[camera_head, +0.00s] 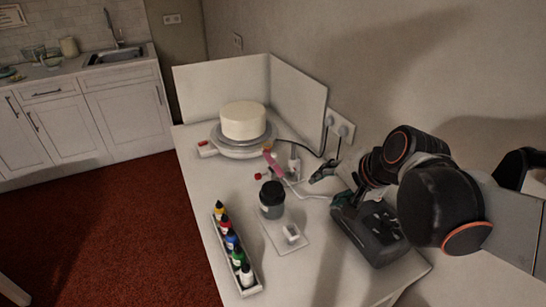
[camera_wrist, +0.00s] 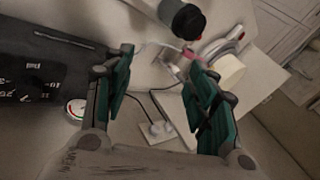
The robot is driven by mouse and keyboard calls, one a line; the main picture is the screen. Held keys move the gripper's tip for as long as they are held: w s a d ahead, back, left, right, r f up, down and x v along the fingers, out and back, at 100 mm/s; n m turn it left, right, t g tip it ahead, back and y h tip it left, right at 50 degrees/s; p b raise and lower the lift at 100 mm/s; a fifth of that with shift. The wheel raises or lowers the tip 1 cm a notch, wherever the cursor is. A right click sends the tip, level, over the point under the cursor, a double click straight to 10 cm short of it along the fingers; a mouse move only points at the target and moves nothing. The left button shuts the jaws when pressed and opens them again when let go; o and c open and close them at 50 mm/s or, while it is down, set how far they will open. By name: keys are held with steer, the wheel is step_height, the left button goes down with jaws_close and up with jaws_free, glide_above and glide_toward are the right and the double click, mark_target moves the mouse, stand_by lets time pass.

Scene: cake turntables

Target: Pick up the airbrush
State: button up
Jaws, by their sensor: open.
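A slim pink tool, which looks like the airbrush (camera_head: 273,162), is on the white table in front of the cake turntable, beside a small white upright piece. In the wrist view the airbrush (camera_wrist: 188,53) shows small near the right fingertip, partly hidden; its exact shape is unclear. My gripper (camera_head: 328,184) is above the table to the right of it, near the dark compressor. In the wrist view my gripper (camera_wrist: 160,57) has its two teal fingers wide apart with nothing held between them. The airbrush lies beyond the fingertips, apart from them as far as I can tell.
A white cake (camera_head: 244,120) stands on the turntable (camera_head: 232,151). A dark-lidded jar (camera_head: 271,200) and a tray of colour bottles (camera_head: 252,290) are nearer. The compressor (camera_head: 376,246) sits under my arm. Cables run to the wall outlet (camera_head: 342,124). White panels stand behind the cake.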

steer(key=w+a+f+m+y+p, duration=0.2)
steer(key=w+m+y, duration=0.2)
steer(key=w+m, duration=0.7)
steer(key=m+t+y+p, duration=0.2)
steer(key=m+y, duration=0.1)
steer(key=m, duration=0.3)
glide_toward(272, 161)
steer(key=b+x, duration=0.2)
steer(key=x, duration=0.1)
steer(key=b+x, duration=0.2)
steer(key=x, duration=0.1)
steer(key=shift+w+a+r, duration=0.1)
steer(key=shift+a, duration=0.35)
jaws_close()
